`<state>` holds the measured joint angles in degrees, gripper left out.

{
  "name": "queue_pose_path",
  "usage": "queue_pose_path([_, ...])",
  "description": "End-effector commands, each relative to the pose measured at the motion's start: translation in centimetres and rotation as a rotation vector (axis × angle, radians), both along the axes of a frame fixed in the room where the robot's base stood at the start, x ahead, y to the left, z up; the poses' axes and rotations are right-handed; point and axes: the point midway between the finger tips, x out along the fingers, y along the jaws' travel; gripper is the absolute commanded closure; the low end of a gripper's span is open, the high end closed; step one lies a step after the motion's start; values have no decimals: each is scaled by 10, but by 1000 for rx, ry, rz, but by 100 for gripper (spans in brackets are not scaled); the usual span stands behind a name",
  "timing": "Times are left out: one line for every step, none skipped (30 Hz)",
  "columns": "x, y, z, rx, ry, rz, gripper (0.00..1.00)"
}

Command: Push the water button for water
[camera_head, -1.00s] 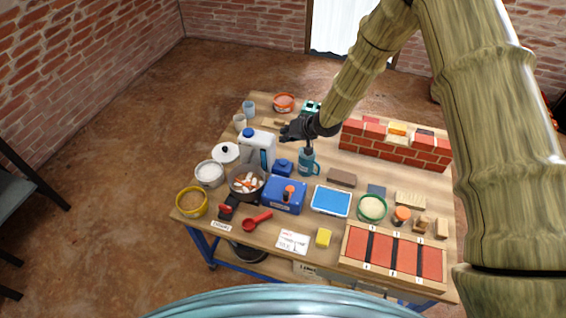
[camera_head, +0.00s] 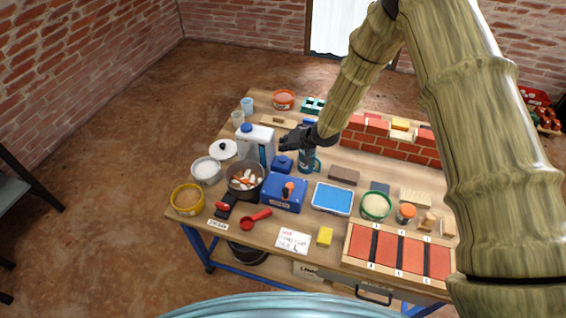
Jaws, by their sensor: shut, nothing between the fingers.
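A white water container (camera_head: 252,146) with a blue cap stands upright at the left back of the workbench; a darker patch shows on its right side. I cannot make out a separate water button at this size. My gripper (camera_head: 286,142) is dark and shut, with nothing in it. It points left, just right of the white container's upper part; whether it touches is not clear. A small blue lidded pot (camera_head: 282,164) sits in front of the container.
A low brick wall (camera_head: 390,143) fills the back right.

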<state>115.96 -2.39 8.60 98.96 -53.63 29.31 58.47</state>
Motion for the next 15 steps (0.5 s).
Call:
queue_pose_path([0, 0, -7, 1, 1, -1, 100])
queue_pose_path([0, -1, -9, 2, 1, -3, 100])
queue_pose_path([0, -1, -12, 2, 1, -3, 100])
queue_pose_path([0, -1, -14, 1, 1, -3, 100])
queue_pose_path([0, -1, -16, 0, 1, -2, 100])
queue_pose_path([0, -1, -17, 0, 1, -2, 100])
queue_pose_path([0, -1, -18, 0, 1, -2, 100])
queue_pose_path([0, -1, -19, 0, 1, -1, 100])
queue_pose_path([0, -1, -19, 0, 1, -1, 100])
queue_pose_path([0, -1, -19, 0, 1, -1, 100])
queue_pose_path([0, -1, -19, 0, 1, -1, 100])
queue_pose_path([0, -1, -19, 0, 1, -1, 100])
queue_pose_path([0, -1, -19, 0, 0, -2, 100])
queue_pose_path([0, -1, -19, 0, 1, -1, 100])
queue_pose_path([0, -1, -19, 0, 1, -1, 100])
